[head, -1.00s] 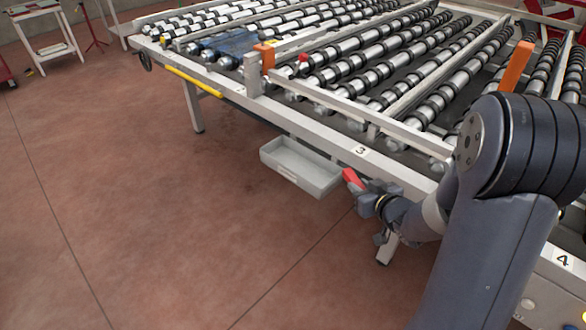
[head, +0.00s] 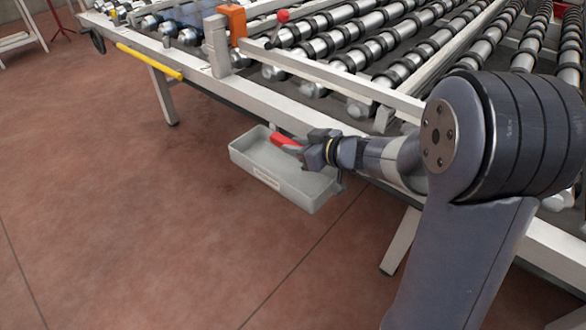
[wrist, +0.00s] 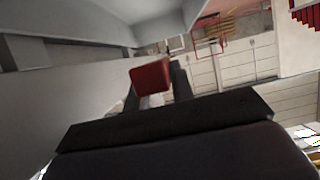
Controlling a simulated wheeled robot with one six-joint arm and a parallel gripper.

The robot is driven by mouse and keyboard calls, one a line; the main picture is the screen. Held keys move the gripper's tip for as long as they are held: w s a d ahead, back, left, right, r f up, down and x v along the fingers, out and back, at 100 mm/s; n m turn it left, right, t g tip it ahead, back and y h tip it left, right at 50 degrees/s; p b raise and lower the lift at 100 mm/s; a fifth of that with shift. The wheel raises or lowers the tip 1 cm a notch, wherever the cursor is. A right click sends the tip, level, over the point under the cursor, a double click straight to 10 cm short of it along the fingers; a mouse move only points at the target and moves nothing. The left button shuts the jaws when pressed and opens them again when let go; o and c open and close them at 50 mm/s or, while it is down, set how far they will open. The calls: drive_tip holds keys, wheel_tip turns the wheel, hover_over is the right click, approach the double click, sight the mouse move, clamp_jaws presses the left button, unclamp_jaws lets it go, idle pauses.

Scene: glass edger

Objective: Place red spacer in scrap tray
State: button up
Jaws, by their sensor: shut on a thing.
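The red spacer (head: 284,140) is held in my gripper (head: 299,146), which is shut on it. In the head view the spacer appears over the back part of the grey scrap tray (head: 268,182). I cannot tell its exact height above the tray floor. The tray hangs at the side of the roller table and looks empty where it shows; my gripper hides part of its right end. In the wrist view the red spacer (wrist: 151,76) sits between the two dark fingers.
The roller table's side rail (head: 250,92) runs just behind and above the tray. A yellow bar (head: 149,61) and an orange block (head: 232,21) are on the table's edge at upper left. The reddish floor (head: 120,230) in front is clear.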

drive_tip(key=shift+f+b, duration=1.15)
drive_tip(key=shift+f, duration=1.9)
drive_tip(key=shift+f, duration=0.15)
drive_tip(key=shift+f, duration=0.45)
drive_tip(key=o, duration=1)
drive_tip(key=shift+r, duration=0.15)
drive_tip(key=p+v, duration=0.1)
drive_tip(key=v, duration=0.2)
drive_tip(key=p+v, duration=0.1)
drive_tip(key=v, duration=0.3)
drive_tip(key=r+p+v, duration=0.1)
drive_tip(key=v, duration=0.3)
drive_tip(key=shift+r, duration=0.15)
drive_tip(key=shift+s+d+r, duration=0.1)
drive_tip(key=shift+s+d, duration=0.2)
drive_tip(key=shift+d, duration=0.05)
